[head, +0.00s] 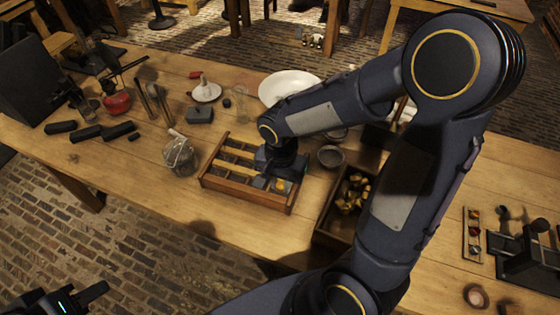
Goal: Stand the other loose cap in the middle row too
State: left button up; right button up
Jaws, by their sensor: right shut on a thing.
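A wooden tray (226,186) with slats and several compartments sits near the table's front edge. My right gripper (272,172) points down over the tray's right part. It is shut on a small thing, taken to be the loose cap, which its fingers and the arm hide. A small golden piece (281,187) and a grey piece (259,183) show in the tray's front right compartments, close to the gripper. Whether they are caps is too small to tell. My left gripper (72,302) is at the bottom left corner, away from the table; its jaws are unclear.
A dark wooden box (329,222) with several golden pieces stands right of the tray. A glass jar (180,157) stands left of it. A white plate (287,86) and a dark bowl (330,157) lie behind. My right arm covers much of the table's right side.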

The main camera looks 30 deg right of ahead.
jog(key=w+d+f+b, duration=0.1)
jog(key=w+d+f, duration=0.1)
jog(key=w, duration=0.1)
jog(key=w+d+f+b, duration=0.1)
jog(key=w+d+f, duration=0.1)
jog(key=w+f, duration=0.1)
jog(key=w+d+f+b, duration=0.1)
jog(key=w+d+f, duration=0.1)
jog(key=w+f, duration=0.1)
jog(key=shift+w+d+f, duration=0.2)
jog(key=shift+d+f, duration=0.05)
jog(key=shift+d, duration=0.05)
jog(key=shift+w+d+f, duration=0.1)
jog(key=shift+f, duration=0.1)
jog(key=shift+w+d+f+b, duration=0.1)
jog(key=shift+f+b, duration=0.5)
jog(key=shift+f, duration=0.3)
jog(key=shift+w+d+f+b, duration=0.1)
jog(key=shift+f+b, duration=0.5)
jog(key=shift+f, duration=0.3)
jog(key=shift+f, duration=0.2)
jog(key=o, duration=0.7)
jog(key=shift+c, duration=0.2)
jog(key=shift+r, duration=0.1)
